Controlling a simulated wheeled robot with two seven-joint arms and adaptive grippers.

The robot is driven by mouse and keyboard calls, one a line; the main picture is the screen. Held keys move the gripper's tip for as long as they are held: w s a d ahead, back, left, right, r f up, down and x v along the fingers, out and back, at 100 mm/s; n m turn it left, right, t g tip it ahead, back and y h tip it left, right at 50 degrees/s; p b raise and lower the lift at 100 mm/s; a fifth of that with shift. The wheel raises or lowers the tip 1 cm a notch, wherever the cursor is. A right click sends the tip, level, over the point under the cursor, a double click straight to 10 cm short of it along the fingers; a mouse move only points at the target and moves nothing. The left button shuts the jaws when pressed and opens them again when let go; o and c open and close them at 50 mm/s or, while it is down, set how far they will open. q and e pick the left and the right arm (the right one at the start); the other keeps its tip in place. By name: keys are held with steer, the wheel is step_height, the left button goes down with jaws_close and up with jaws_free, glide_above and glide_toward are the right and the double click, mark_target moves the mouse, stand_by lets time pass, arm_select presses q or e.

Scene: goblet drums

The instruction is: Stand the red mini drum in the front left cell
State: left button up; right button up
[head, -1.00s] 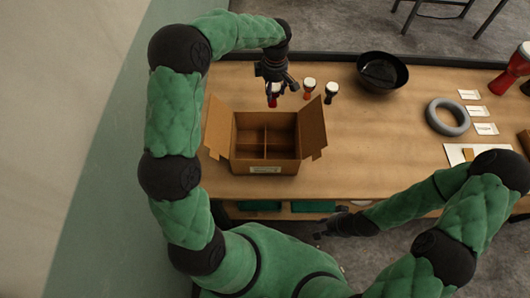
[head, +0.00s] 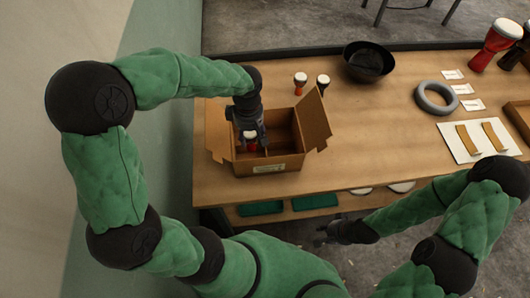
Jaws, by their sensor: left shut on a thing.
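My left gripper (head: 250,139) is shut on the red mini drum (head: 252,147), whose pale top and red body show between the fingers. It holds the drum over the left side of the open cardboard box (head: 268,169). The gripper hides much of the box's left cells, so I cannot tell how deep the drum is or exactly which cell it is over. My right gripper (head: 322,235) hangs low in front of the table, away from the box. Its fingers are too small and dark to read.
An orange-red mini drum (head: 300,84) and a dark green one (head: 323,82) stand behind the box. Box flaps (head: 314,117) spread outward. A black bowl (head: 367,62), a grey ring (head: 437,98) and white cards lie further right. The table's middle is clear.

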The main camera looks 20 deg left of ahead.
arm_select(q)
steer(key=shift+s+f, duration=0.2)
steer(key=shift+f, duration=0.05)
step_height(320, 180, down, 10)
steer(key=b, duration=0.3)
steer(key=shift+r, duration=0.2)
steer(key=o, duration=1.2)
